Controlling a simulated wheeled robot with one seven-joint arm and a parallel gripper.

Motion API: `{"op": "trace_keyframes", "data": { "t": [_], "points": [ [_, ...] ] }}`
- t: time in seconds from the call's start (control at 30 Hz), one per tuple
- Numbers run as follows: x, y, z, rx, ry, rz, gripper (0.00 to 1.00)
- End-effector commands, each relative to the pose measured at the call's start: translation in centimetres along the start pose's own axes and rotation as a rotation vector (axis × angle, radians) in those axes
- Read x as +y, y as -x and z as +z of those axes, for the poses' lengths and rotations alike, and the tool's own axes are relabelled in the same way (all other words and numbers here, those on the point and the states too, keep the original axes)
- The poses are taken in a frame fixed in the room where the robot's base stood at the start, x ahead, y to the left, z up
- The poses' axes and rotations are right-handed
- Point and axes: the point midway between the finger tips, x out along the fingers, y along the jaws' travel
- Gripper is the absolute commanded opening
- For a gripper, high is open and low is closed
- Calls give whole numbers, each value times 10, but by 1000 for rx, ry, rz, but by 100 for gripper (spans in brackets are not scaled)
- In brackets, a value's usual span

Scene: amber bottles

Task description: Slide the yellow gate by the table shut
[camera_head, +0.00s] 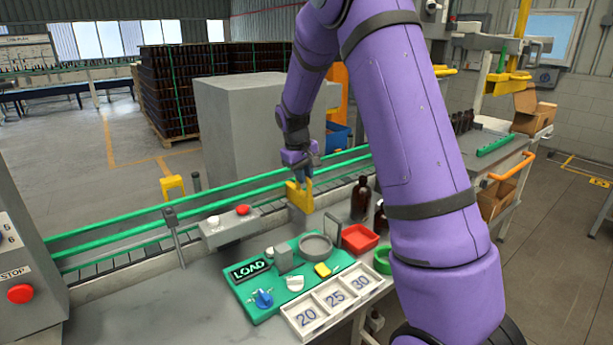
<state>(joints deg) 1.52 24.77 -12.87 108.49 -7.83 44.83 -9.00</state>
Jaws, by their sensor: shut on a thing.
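The yellow gate (299,197) stands at the near side of the conveyor, by the table's back edge. My gripper (305,174) is directly above it, pointing down, with its fingers shut on the gate's upper part. The fingertips are small in this view, and the exact contact is hard to make out. The conveyor (130,246) with green rails runs behind the table (215,290). My purple arm hides part of the conveyor to the right of the gate.
Brown bottles (361,197) stand just right of the gate. A red tray (359,239), a grey round dish (315,246) and a green LOAD board (250,270) lie in front. A button box (229,228) is to the left. A grey cabinet (240,130) stands behind the conveyor.

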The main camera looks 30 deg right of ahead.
Motion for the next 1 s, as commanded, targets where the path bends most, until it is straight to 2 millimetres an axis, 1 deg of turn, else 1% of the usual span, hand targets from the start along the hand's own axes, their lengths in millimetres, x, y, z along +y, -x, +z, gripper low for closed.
{"op": "trace_keyframes", "data": {
  "t": [0.03,0.1,0.2,0.3,0.4,0.67,0.7,0.77,0.8,1.0],
  "points": [
    [1,0,-11,3,2,2,0],
    [1,0,-24,4,2,3,0],
    [1,1,-40,4,1,3,0],
    [1,1,-50,4,2,3,0],
    [1,2,-54,5,2,2,0],
    [1,2,-56,10,2,3,0],
    [1,3,-56,11,2,3,26],
    [0,2,-56,10,2,3,40],
    [0,2,-55,9,2,3,42],
    [0,1,-54,5,1,2,42]
  ]
}}
